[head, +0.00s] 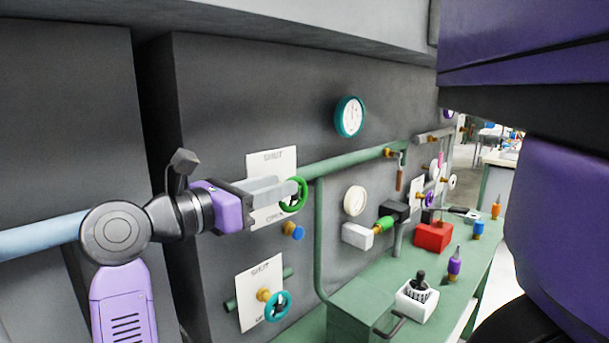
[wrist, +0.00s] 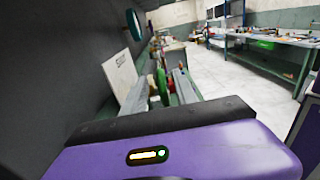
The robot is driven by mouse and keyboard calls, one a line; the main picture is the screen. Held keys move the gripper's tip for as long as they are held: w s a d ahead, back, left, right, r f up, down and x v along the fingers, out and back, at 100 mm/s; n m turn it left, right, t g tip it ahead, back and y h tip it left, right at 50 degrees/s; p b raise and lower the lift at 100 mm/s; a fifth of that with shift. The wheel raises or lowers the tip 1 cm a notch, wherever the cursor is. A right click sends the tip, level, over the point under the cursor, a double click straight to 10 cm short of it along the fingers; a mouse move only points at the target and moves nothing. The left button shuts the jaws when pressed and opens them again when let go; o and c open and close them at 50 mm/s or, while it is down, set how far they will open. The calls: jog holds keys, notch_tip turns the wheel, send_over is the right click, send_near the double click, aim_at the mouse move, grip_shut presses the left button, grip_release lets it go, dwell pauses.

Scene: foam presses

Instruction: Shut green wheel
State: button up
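The green wheel (head: 303,197) is a small handwheel in front of a white plate (head: 274,160) marked SHUT at the top and OPEN lower down. My gripper (head: 292,188) reaches in from the left, its pale fingers overlapping the wheel in the head view and hiding part of its rim. In the wrist view, the green wheel (wrist: 161,88) shows between the two fingers of my gripper (wrist: 163,80), which stand apart. I cannot tell whether either finger touches the rim. The plate (wrist: 120,76) is left of the fingers there.
A teal wheel (head: 277,305) with its own SHUT plate (head: 259,290) is below, and a blue knob (head: 293,230) sits between. A green pipe (head: 340,163) and a teal gauge (head: 349,116) are on the dark wall. The green bench (head: 440,300) holds several small items at right.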

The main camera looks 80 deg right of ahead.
aim_at(302, 178)
jog(key=p+x, duration=0.2)
jog(key=x, duration=0.5)
jog(key=shift+s+d+p, duration=0.2)
jog(key=shift+d+p, duration=0.05)
jog(key=shift+p, duration=0.15)
jog(key=shift+c, duration=0.2)
grip_shut()
